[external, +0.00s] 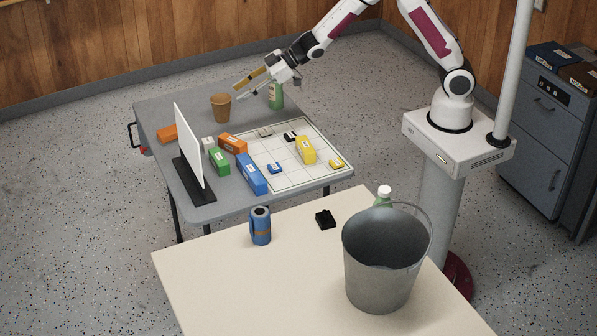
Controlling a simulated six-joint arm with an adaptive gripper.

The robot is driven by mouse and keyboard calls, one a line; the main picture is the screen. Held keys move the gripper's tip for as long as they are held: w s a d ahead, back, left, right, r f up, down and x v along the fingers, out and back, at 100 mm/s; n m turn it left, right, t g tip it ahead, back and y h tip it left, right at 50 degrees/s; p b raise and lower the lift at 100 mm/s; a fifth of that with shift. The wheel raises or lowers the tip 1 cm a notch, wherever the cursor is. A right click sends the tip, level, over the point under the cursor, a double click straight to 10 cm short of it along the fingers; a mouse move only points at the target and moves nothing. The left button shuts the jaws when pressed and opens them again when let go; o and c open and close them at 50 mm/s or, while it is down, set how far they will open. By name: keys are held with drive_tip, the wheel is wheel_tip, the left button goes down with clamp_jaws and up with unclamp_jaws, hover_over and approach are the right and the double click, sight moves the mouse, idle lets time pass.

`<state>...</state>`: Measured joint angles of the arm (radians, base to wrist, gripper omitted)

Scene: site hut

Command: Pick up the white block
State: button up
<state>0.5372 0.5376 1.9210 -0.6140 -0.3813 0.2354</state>
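A small whitish block (208,143) stands on the grey table, between the white upright panel and the orange and green blocks. A second small pale block (265,132) lies flat at the far left part of the white grid board; I cannot tell its exact shade. My gripper (243,90) is above the far side of the table, near the brown cup and the green bottle. Its fingers look spread apart with nothing between them. It is apart from both pale blocks, beyond them in the picture.
The white panel (188,146) stands on a dark base. Orange (233,143), green (219,161), blue (251,174) and yellow (306,149) blocks crowd the table around the grid board (291,176). The brown cup (221,108) and green bottle (276,96) stand at the back. A bucket (381,270) stands on the cream table.

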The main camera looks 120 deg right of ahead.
drive_tip(key=w+d+f+t, duration=0.15)
drive_tip(key=d+f, duration=0.25)
drive_tip(key=f, duration=0.4)
drive_tip(key=y, duration=0.2)
approach(212, 139)
drive_tip(key=shift+s+r+t, duration=0.2)
drive_tip(key=shift+r+t, duration=0.05)
drive_tip(key=shift+t, duration=0.1)
drive_tip(key=shift+s+f, duration=0.1)
drive_tip(key=shift+f, duration=0.4)
drive_tip(key=shift+x, duration=3.4)
drive_tip(key=shift+x, duration=2.6)
